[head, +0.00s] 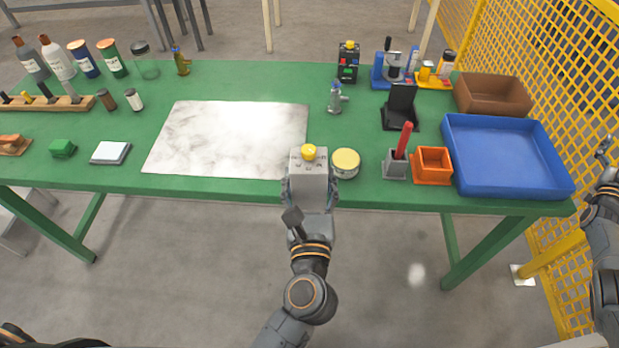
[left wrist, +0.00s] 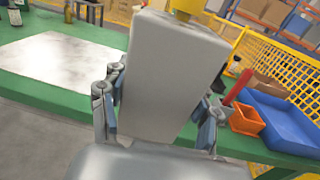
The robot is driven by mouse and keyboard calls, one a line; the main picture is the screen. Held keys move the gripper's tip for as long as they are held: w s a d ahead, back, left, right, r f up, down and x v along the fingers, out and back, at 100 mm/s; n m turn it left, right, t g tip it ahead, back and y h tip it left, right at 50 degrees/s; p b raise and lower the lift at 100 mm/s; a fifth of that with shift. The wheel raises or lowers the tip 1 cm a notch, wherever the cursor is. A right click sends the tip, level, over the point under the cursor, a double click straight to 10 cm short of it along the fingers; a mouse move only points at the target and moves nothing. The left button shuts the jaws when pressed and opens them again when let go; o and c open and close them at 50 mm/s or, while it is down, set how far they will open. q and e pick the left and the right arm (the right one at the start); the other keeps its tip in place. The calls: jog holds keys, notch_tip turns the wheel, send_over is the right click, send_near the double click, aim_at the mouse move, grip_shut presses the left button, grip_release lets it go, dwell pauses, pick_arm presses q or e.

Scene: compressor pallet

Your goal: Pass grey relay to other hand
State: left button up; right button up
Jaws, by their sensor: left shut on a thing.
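The grey relay (head: 309,171) is a pale grey block with a yellow knob on top. My left gripper (head: 311,190) is shut on it and holds it upright at the table's front edge, in the middle of the head view. In the left wrist view the relay (left wrist: 170,75) stands large between the two fingers of the left gripper (left wrist: 160,125), its yellow top cut off by the frame edge. My right gripper (head: 606,155) is at the far right edge of the head view, well apart from the relay, partly cut off. Its jaw opening is unclear.
The green table (head: 230,189) carries a pale sheet (head: 230,138), a round yellow-lidded tin (head: 345,163) just right of the relay, a grey holder with a red handle (head: 396,165), an orange bin (head: 432,165) and a blue tray (head: 510,160). Yellow mesh fencing (head: 570,80) stands at the right.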

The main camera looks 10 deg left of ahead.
pick_arm(q)
jog(key=shift+r, duration=0.1)
pick_arm(e)
jog(key=s+d+f+m+g, duration=0.3)
jog(key=s+f, duration=0.2)
jog(key=f, duration=0.2)
jog(key=s+d+f+m+g, duration=0.3)
jog(key=s+d+f+m, duration=0.1)
jog(key=s+f, duration=0.25)
jog(key=s+a+f+n+g+y, duration=0.1)
jog(key=s+a+f+n+y, duration=0.25)
jog(key=a+f, duration=0.7)
jog(key=s+a+f+n+g+y, duration=0.3)
jog(key=a+f, duration=0.5)
jog(key=f, duration=0.6)
jog(key=s+a+f+n+g+y, duration=0.3)
jog(key=s+a+f, duration=1.1)
jog(key=s+a, duration=0.3)
jog(key=s+a+f+n+g+y, duration=0.1)
jog(key=s+a+f+n+g, duration=0.1)
jog(key=s+a, duration=0.7)
jog(key=s+a+f+n+g+y, duration=0.1)
jog(key=s+a+f+n+g, duration=0.1)
jog(key=s+a, duration=0.8)
jog(key=shift+s+a+f+y, duration=0.25)
jog(key=shift+a+f+y, duration=0.1)
jog(key=shift+f, duration=0.35)
